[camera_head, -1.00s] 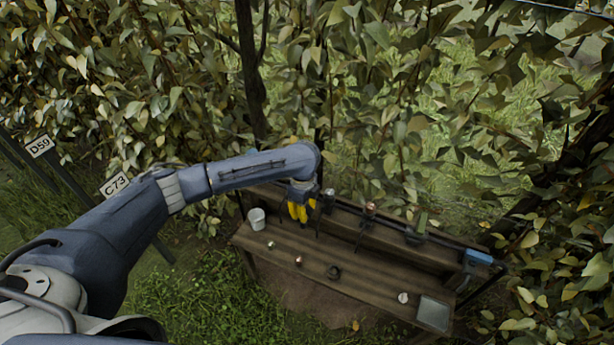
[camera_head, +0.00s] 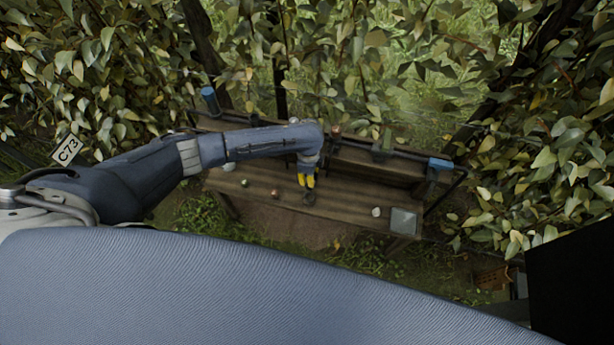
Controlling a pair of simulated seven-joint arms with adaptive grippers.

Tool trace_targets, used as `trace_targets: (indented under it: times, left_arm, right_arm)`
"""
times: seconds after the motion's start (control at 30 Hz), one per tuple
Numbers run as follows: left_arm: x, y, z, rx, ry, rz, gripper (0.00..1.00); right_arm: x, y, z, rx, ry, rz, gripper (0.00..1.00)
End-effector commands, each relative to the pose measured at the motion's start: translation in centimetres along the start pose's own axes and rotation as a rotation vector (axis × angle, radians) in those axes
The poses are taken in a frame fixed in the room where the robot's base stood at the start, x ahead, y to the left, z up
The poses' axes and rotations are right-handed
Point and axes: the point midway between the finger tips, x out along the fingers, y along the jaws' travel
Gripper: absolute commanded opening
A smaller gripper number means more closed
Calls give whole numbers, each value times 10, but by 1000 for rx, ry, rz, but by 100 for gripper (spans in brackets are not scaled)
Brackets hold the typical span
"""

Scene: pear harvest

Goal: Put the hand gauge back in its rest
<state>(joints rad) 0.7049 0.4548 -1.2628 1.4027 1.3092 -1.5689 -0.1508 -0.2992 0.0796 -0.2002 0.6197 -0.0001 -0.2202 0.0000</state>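My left gripper (camera_head: 306,182), with yellow fingers, points down over the middle of the wooden bench (camera_head: 345,205). A small dark ring-like object (camera_head: 309,198), which may be the hand gauge, is right below the fingertips. I cannot tell whether the fingers touch it or how far apart they are. A raised shelf with a dark rail runs along the back of the bench. The rail carries a copper-topped item (camera_head: 335,132), a green item (camera_head: 383,146) and a blue item (camera_head: 438,165); I cannot tell which spot is the gauge's rest. My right gripper is not in view.
Small round items (camera_head: 245,183) (camera_head: 276,192) lie on the bench left of the gripper. A white piece (camera_head: 376,211) and a grey square plate (camera_head: 403,220) lie at its right end. Leafy branches crowd behind. A brown crate (camera_head: 490,277) is on the ground at right.

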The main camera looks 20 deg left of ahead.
Motion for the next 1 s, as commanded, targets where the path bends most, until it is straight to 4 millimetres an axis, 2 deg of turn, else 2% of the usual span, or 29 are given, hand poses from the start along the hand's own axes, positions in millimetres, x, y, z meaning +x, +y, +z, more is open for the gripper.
trace_targets:
  times: [0.6, 1.0]
  left_arm:
    - [47, 0, 1, 0, 0, 1, 0]
    - [59, 0, 2, 1, 0, 0, 0]
  right_arm:
    - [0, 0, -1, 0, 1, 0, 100]
    - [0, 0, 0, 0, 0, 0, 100]
